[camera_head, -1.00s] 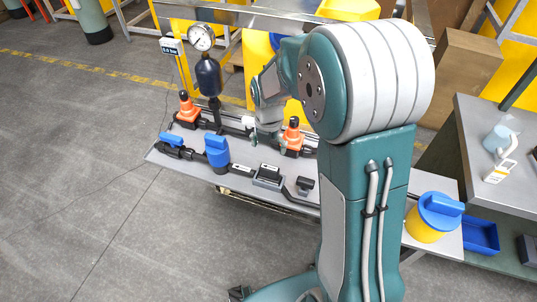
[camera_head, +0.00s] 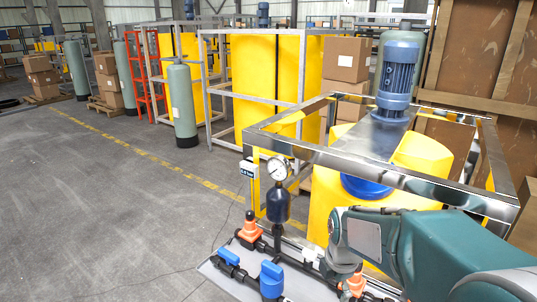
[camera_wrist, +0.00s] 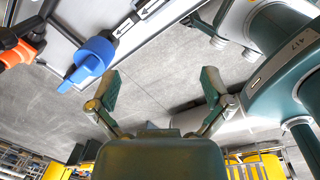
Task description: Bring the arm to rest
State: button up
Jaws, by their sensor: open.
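My gripper (camera_wrist: 160,85) is open in the wrist view, its two fingers spread wide with nothing between them. Beyond the fingers I see grey floor and the edge of the skid plate. My arm fills the lower right of the head view, in front of the yellow tank; its gripper cannot be made out clearly there. A blue valve handle (camera_wrist: 91,58) lies left of the fingers in the wrist view, apart from them. The blue valve (camera_head: 271,278) shows at the bottom of the head view.
The dosing skid carries a pressure gauge (camera_head: 278,168) on a dark damper (camera_head: 277,204) and an orange valve (camera_head: 250,228). A metal frame (camera_head: 330,158) surrounds the yellow tank (camera_head: 330,200) beneath the blue motor (camera_head: 397,72). Open floor (camera_head: 90,220) lies left.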

jog(key=s+r+m+t, duration=0.2)
jog(key=s+r+m, duration=0.3)
jog(key=s+m, duration=0.3)
jog(key=s+r+m+t, duration=0.2)
jog(key=s+r+m, duration=0.3)
jog(key=s+m, duration=0.4)
jog(key=m, duration=0.4)
jog(key=shift+r+m, duration=0.25)
jog(key=shift+m, duration=0.15)
